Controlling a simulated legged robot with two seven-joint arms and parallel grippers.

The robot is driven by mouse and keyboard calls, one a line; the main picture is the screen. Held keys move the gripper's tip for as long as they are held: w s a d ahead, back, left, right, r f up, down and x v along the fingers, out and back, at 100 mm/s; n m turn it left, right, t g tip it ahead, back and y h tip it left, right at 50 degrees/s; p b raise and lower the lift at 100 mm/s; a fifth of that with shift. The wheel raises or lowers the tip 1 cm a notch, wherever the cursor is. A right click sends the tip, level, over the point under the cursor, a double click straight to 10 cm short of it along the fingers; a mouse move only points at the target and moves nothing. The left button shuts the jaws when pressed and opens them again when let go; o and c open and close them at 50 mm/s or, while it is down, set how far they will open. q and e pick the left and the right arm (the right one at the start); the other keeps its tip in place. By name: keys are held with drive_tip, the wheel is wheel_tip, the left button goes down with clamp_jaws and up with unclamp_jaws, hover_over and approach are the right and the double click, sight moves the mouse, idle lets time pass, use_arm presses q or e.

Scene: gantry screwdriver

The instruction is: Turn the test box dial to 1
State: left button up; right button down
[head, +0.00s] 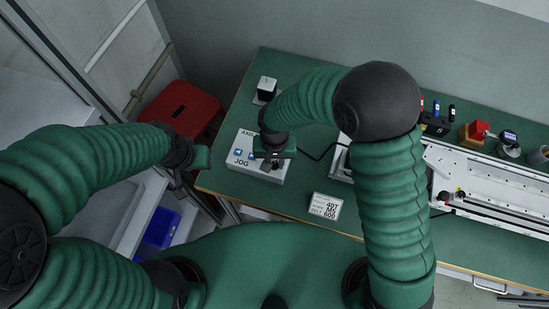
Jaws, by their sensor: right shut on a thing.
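The test box (243,161) is a light grey box marked AXIS and JOG, with blue buttons, near the left end of the green table. My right gripper (272,164) reaches down over the right part of its top face and is shut on a small part there, which I take to be the dial. The gripper hides the dial, so I cannot read its setting. My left gripper (198,170) hangs left of the table edge, apart from the box; its fingers are not clear.
A linear rail machine (485,185) fills the table's right side. A red stool (182,108) and blue bin (161,228) are at left.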

drive_tip(key=n+p, duration=0.1)
drive_tip(key=n, duration=0.1)
drive_tip(key=n+p, duration=0.1)
drive_tip(key=n, duration=0.2)
drive_tip(key=shift+w+r+n, duration=0.15)
drive_tip(key=shift+r+n, duration=0.05)
drive_tip(key=shift+n, duration=0.1)
drive_tip(key=shift+n+p, duration=1)
drive_tip(key=shift+n, duration=1.2)
drive_tip(key=c, duration=1.5)
unclamp_jaws()
drive_tip(key=shift+c, duration=0.2)
drive_tip(key=o, duration=0.3)
drive_tip(key=shift+f, duration=0.15)
drive_tip(key=shift+o, duration=0.2)
wheel_tip(320, 180, up, 17)
drive_tip(key=shift+p, duration=0.45)
drive_tip(key=shift+f, duration=0.2)
